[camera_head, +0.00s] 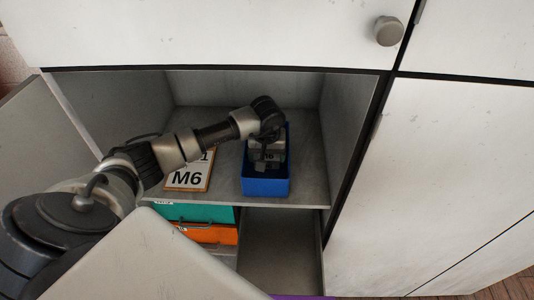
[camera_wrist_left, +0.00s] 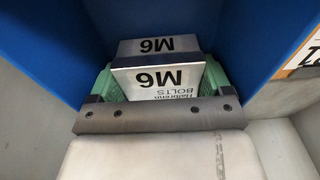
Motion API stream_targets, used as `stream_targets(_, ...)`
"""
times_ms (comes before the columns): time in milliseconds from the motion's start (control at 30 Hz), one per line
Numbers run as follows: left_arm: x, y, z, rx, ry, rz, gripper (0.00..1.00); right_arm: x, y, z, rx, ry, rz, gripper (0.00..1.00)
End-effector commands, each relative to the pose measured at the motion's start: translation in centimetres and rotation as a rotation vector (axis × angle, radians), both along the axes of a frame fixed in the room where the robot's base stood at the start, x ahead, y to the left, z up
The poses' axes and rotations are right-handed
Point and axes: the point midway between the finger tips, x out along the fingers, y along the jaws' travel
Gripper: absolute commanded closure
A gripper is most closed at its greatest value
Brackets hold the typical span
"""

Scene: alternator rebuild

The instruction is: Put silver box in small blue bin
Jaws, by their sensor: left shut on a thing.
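The small blue bin (camera_head: 267,188) stands on the upper shelf of the open cabinet. My left arm reaches into the cabinet from the left, and my left gripper (camera_head: 265,163) points down inside the bin's opening. In the left wrist view, its green fingers are shut on the silver box (camera_wrist_left: 165,82), which has a white M6 bolts label. The blue bin's walls (camera_wrist_left: 250,35) rise around the box and fingers. A second M6 face (camera_wrist_left: 155,46) shows just beyond; I cannot tell whether it belongs to the same box. Contact with the bin floor is hidden. My right gripper is out of view.
A white M6 card with an orange edge (camera_head: 188,180) is left of the bin, partly behind my arm. Teal (camera_head: 200,213) and orange (camera_head: 207,234) bins are below the shelf. The cabinet's side wall (camera_head: 350,125) is close on the right.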

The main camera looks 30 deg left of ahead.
Motion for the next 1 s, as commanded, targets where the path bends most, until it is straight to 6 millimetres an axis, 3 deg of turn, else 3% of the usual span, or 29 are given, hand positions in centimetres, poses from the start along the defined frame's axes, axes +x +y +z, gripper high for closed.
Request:
stream_targets(433, 0.0, 0.0, -1.3, -0.001, -0.003, 0.000, 0.55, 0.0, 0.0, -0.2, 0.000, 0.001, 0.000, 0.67)
stream_targets(467, 0.0, 0.0, -1.2, 0.000, -0.001, 0.000, 0.17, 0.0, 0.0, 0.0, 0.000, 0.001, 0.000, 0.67)
stream_targets(500, 0.0, 0.0, -1.2, 0.000, -0.001, 0.000, 0.11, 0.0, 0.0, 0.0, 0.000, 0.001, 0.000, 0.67)
stream_targets(833, 0.0, 0.0, -1.0, -0.001, -0.001, 0.000, 0.10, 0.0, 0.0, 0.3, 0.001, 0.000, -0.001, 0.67)
stream_targets(1000, 0.0, 0.0, 0.7, 0.001, -0.007, -0.001, 0.10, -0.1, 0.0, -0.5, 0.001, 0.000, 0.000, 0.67)
